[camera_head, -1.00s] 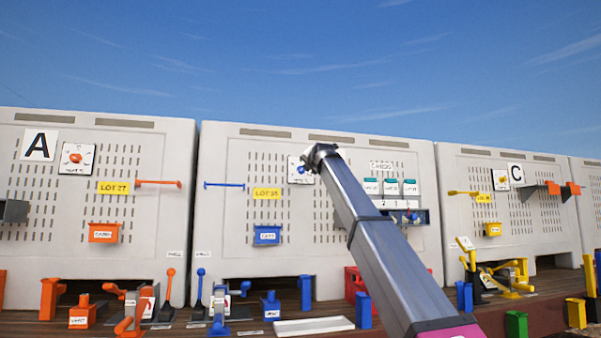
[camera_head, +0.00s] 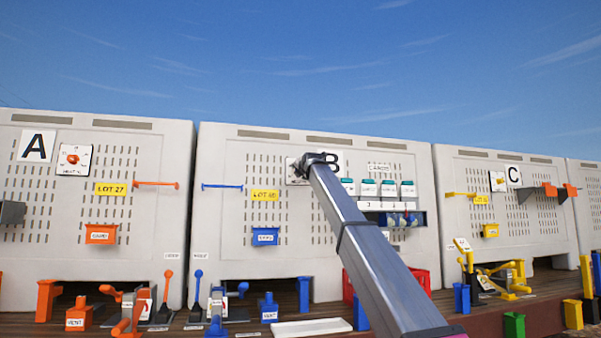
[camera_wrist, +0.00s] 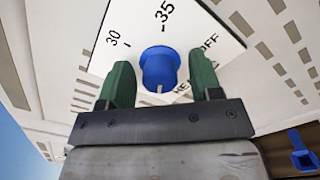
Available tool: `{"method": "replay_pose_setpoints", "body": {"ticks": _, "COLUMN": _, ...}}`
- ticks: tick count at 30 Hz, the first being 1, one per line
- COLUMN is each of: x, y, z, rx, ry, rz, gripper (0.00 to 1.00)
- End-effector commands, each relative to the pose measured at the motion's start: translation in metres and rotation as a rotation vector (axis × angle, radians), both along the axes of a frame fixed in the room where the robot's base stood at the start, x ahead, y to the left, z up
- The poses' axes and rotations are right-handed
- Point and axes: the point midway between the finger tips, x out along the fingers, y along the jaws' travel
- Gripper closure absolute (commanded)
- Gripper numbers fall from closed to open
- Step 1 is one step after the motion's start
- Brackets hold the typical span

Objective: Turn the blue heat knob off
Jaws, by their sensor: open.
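The blue heat knob (camera_wrist: 160,68) stands on a white dial plate (camera_wrist: 215,35) in the wrist view. A small white mark shows on the knob's lower side in the picture. My gripper (camera_wrist: 160,62) is open, with one green finger on each side of the knob and a visible gap on both sides. In the head view my gripper (camera_head: 310,160) is at the dial plate (camera_head: 293,172) on the middle panel and hides the knob.
A blue bar handle (camera_head: 222,187) and a blue box (camera_head: 265,236) are on the panel left of my arm. A card shelf (camera_head: 398,219) is to the right. Levers and blocks stand on the deck below. The panel around the dial is mostly flat.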

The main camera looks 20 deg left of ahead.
Motion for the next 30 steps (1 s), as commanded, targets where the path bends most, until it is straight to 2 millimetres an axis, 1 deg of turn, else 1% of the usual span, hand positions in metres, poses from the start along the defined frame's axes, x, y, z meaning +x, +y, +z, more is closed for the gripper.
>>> {"method": "replay_pose_setpoints", "body": {"ticks": 2, "x": -0.0003, "y": -0.0003, "z": -0.0001, "rx": 0.0, "ry": 0.0, "rz": 0.0, "gripper": 0.42}}
{"method": "replay_pose_setpoints", "body": {"ticks": 5, "x": -0.0003, "y": -0.0002, "z": 0.0, "rx": 0.0, "ry": 0.0, "rz": 0.0, "gripper": 0.71}}
{"method": "replay_pose_setpoints", "body": {"ticks": 6, "x": -0.0004, "y": -0.0003, "z": 0.0001, "rx": 0.0, "ry": 0.0, "rz": 0.0, "gripper": 0.84}}
{"method": "replay_pose_setpoints", "body": {"ticks": 7, "x": -0.0004, "y": -0.0003, "z": 0.0001, "rx": 0.0, "ry": 0.0, "rz": 0.0, "gripper": 0.91}}
{"method": "replay_pose_setpoints", "body": {"ticks": 14, "x": -0.0005, "y": -0.0004, "z": 0.0001, "rx": 0.006, "ry": 0.004, "rz": 0.0, "gripper": 0.91}}
{"method": "replay_pose_setpoints", "body": {"ticks": 20, "x": -0.0005, "y": -0.0005, "z": 0.0, "rx": 0.053, "ry": 0.034, "rz": -0.001, "gripper": 0.91}}
{"method": "replay_pose_setpoints", "body": {"ticks": 26, "x": -0.0004, "y": -0.0006, "z": -0.0001, "rx": 0.164, "ry": 0.101, "rz": -0.001, "gripper": 0.91}}
{"method": "replay_pose_setpoints", "body": {"ticks": 30, "x": -0.0004, "y": -0.0007, "z": -0.0004, "rx": 0.27, "ry": 0.166, "rz": -0.001, "gripper": 0.91}}
